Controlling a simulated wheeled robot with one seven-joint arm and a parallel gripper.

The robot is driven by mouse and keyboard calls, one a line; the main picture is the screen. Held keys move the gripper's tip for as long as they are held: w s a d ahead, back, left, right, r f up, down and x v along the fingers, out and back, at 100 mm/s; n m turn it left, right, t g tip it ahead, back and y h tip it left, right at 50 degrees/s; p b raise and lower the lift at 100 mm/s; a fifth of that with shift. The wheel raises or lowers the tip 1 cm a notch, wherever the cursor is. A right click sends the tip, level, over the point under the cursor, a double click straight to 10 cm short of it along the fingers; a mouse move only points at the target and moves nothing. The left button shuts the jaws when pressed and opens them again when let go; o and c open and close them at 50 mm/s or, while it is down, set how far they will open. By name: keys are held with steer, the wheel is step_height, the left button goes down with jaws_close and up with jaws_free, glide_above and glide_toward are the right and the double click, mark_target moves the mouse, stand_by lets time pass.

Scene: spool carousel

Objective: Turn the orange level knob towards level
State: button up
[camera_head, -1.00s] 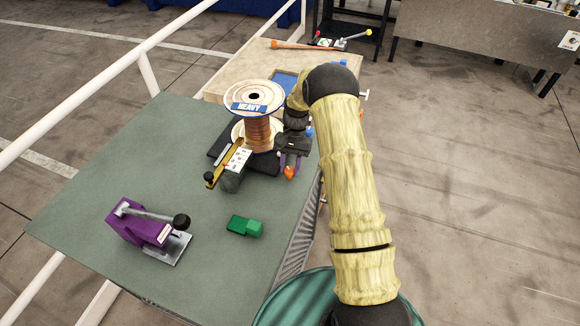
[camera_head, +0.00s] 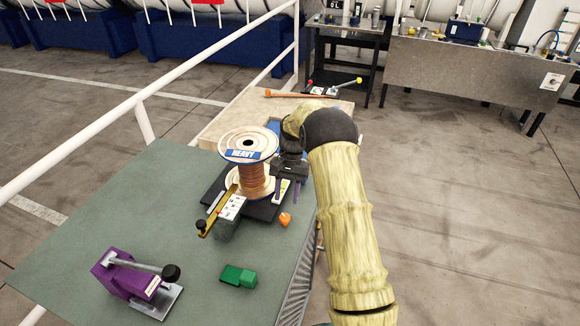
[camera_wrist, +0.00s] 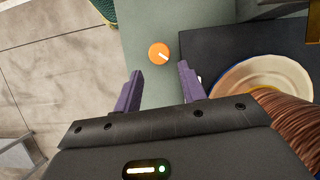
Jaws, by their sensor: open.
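The orange level knob (camera_head: 285,219) sits at the front right edge of the black base under the spool, on the green table. In the wrist view the knob (camera_wrist: 158,53) is a small orange disc with a white mark pointing to the lower right. It lies ahead of the fingertips, apart from both. My gripper (camera_head: 286,192) is open and empty, above and behind the knob in the head view. Its two purple fingers also show in the wrist view (camera_wrist: 160,80).
A copper-wound spool marked HEAVY (camera_head: 251,172) stands on the black base (camera_head: 262,212) beside my gripper. A gauge block (camera_head: 230,213), a purple clamp (camera_head: 130,275) and a green block (camera_head: 238,276) are on the table (camera_head: 180,220). A beige bench (camera_head: 235,118) lies behind.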

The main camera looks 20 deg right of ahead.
steer(key=b+v, duration=0.1)
steer(key=v, duration=0.9)
steer(key=shift+r, duration=0.3)
steer(key=shift+w, duration=0.15)
steer(key=s+a+n+t+h, duration=0.2)
steer(key=s+n+t, duration=0.3)
steer(key=s, duration=2.4)
steer(key=shift+a+f+n+t, duration=0.4)
steer(key=shift+a+f+t, duration=0.1)
steer(key=shift+t, duration=0.2)
steer(key=shift+w, duration=0.15)
steer(key=shift+c, duration=0.5)
